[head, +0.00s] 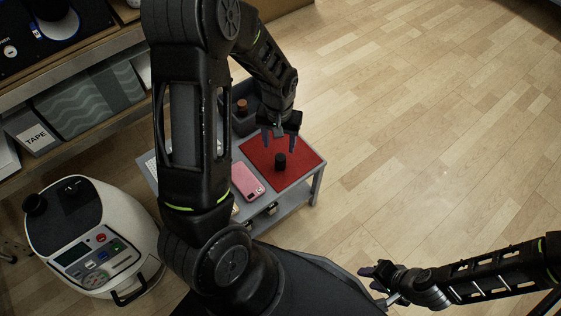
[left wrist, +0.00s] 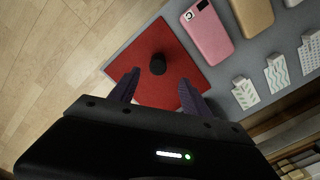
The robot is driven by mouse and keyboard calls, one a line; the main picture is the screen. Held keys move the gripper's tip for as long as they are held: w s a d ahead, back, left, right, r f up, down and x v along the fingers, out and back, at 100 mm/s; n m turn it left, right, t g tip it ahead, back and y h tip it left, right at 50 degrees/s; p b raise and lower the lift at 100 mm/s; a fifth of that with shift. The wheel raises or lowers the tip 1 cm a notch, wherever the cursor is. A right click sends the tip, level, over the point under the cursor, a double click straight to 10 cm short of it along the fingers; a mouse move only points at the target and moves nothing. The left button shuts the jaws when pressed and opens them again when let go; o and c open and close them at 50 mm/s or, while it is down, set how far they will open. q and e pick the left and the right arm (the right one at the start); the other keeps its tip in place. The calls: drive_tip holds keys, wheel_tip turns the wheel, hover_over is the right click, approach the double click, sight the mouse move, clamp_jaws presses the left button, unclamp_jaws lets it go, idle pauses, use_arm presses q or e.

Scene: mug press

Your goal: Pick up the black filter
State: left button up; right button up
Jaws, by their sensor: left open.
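The black filter (head: 280,161) is a small dark cylinder standing on a red mat (head: 305,158) on the grey table. It also shows in the left wrist view (left wrist: 158,64), near the middle of the mat and ahead of the fingers. My left gripper (head: 279,145) is open and empty above the mat, with its fingertips near the filter but not around it. In the left wrist view its two purple fingers (left wrist: 160,92) are spread apart. My right gripper (head: 374,280) is at the lower right, far from the table, and its jaw opening is too small to make out.
A pink phone (head: 248,181) lies on the grey table (head: 290,196) beside the mat. A dark box (head: 243,122) stands behind it. Several patterned white tags (left wrist: 276,77) lie farther along. A white machine (head: 90,235) stands at left. The floor at right is clear.

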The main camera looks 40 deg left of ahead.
sight(280, 157)
use_arm(q)
drive_tip(key=shift+f+b, duration=0.4)
drive_tip(key=shift+f, duration=0.95)
drive_tip(key=shift+d+f+b, duration=0.2)
drive_tip(key=shift+f+b, duration=0.9)
drive_tip(key=shift+f, duration=1.55)
drive_tip(key=shift+w, duration=0.1)
drive_tip(key=shift+c, duration=0.5)
clamp_jaws()
